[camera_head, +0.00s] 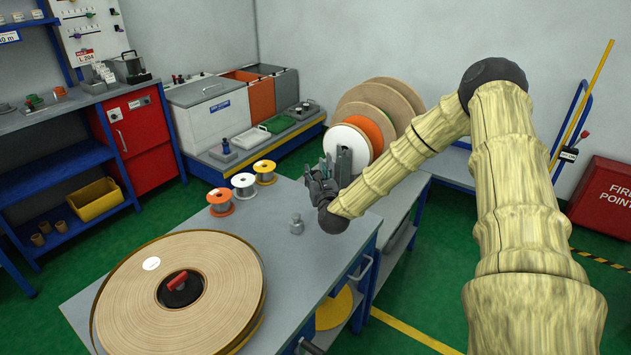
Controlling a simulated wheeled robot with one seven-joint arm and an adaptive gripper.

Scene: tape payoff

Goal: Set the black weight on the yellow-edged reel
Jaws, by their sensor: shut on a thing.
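The yellow-edged reel (265,172) stands at the back of the grey table (290,260), the rightmost and farthest of three small reels. My gripper (328,172) is in the air over the table's right side, to the right of this reel and apart from it. It is shut on a dark thing, seemingly the black weight, which is hard to tell from the dark fingers. No other black weight shows on the table. A small grey weight (296,225) stands on the table, below and left of my gripper.
A white-edged reel (244,186) and an orange-edged reel (220,202) stand left of the yellow-edged one. A large tape coil (225,265) with a red-handled hub fills the table's front left. Large upright discs (391,95) stand behind my gripper.

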